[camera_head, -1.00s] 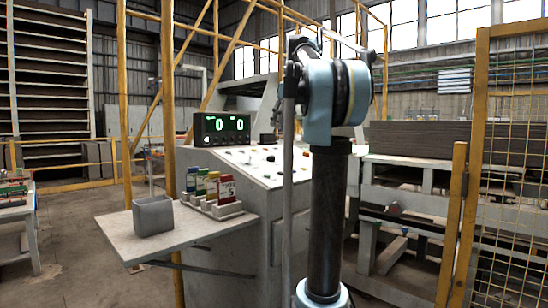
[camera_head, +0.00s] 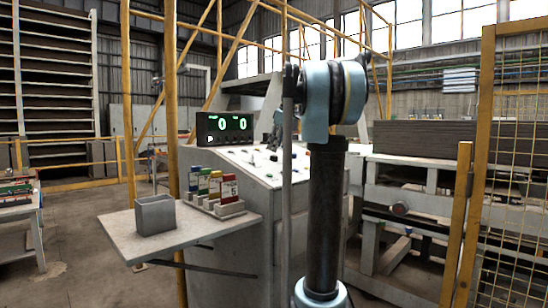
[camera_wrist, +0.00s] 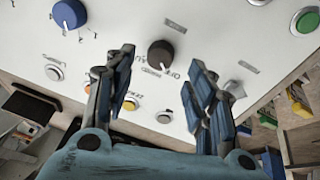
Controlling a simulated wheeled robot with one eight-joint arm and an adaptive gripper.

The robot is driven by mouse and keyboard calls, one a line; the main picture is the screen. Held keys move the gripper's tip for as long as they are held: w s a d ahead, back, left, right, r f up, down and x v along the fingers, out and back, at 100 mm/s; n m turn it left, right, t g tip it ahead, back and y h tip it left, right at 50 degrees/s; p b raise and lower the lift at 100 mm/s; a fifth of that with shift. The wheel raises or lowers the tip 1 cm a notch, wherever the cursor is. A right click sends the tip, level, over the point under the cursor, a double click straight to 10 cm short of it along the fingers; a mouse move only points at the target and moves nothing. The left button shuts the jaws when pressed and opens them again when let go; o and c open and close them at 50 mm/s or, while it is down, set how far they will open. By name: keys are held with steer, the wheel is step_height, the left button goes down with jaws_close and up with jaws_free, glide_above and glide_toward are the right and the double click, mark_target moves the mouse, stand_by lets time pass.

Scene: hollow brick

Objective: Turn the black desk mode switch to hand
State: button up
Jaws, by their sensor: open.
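The black desk mode switch (camera_wrist: 160,54) is a round knob on the white sloped panel in the wrist view. Small lettering is printed around it, and its pointer direction is too small to read surely. My gripper (camera_wrist: 162,62) is open, with one finger at each side of the knob in the picture. The fingers look nearer the camera than the knob, and I see no contact. In the head view, part of my gripper (camera_head: 277,130) shows dark above the control desk (camera_head: 232,157), partly hidden by my arm and a pole; the switch cannot be made out there.
A blue knob (camera_wrist: 69,14) and several buttons share the panel, including a green one (camera_wrist: 307,21). A display showing two zeros (camera_head: 224,125) stands on the desk's far edge. A side shelf (camera_head: 180,232) holds a grey bin (camera_head: 155,214) and coloured packs.

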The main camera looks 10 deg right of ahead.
mark_target(274, 156)
steer(key=shift+x, duration=2.5)
steer(key=shift+c, duration=0.2)
steer(key=c, duration=1)
